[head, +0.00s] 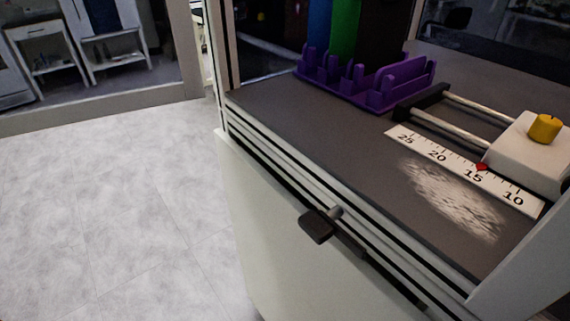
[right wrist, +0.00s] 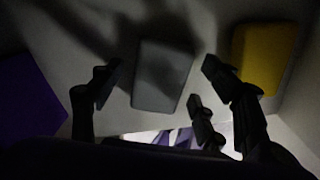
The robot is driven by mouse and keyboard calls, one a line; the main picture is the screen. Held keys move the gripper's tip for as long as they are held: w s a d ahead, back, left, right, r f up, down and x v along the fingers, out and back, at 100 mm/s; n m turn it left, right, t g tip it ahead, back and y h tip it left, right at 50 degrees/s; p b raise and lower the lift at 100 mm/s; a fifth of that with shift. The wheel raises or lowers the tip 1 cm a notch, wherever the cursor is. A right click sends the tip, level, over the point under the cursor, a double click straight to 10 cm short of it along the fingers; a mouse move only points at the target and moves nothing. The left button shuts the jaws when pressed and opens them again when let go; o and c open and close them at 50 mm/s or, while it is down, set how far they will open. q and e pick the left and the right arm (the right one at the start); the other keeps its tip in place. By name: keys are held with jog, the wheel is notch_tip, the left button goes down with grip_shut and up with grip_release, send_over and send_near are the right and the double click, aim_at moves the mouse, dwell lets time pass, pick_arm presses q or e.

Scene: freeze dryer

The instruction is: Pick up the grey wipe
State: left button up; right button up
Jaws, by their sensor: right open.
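The grey wipe (right wrist: 162,76) shows in the right wrist view as a dim grey rounded rectangle on a pale surface. My right gripper (right wrist: 157,80) is open, with one dark finger to the left of the wipe and two to the right. The wipe appears in the gap between the fingers, and I see no contact. How far it is from the fingertips is hard to tell in the shadow. The head view shows neither the wipe nor either gripper.
A yellow piece (right wrist: 265,58) lies right of the wipe and a purple one (right wrist: 28,95) left. In the head view, a purple rack (head: 390,92), a white scale strip (head: 462,168) and a yellow-knobbed white block (head: 522,150) stand on a dark bench (head: 310,125). Floor on the left is clear.

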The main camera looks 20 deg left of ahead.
jog(key=shift+r, duration=0.1)
jog(key=shift+c, duration=0.5)
jog(key=c, duration=1)
jog(key=shift+o, duration=0.2)
notch_tip(320, 180, up, 10)
jog(key=p, duration=0.2)
jog(key=o, duration=0.5)
jog(key=shift+c, duration=0.2)
jog(key=c, duration=0.5)
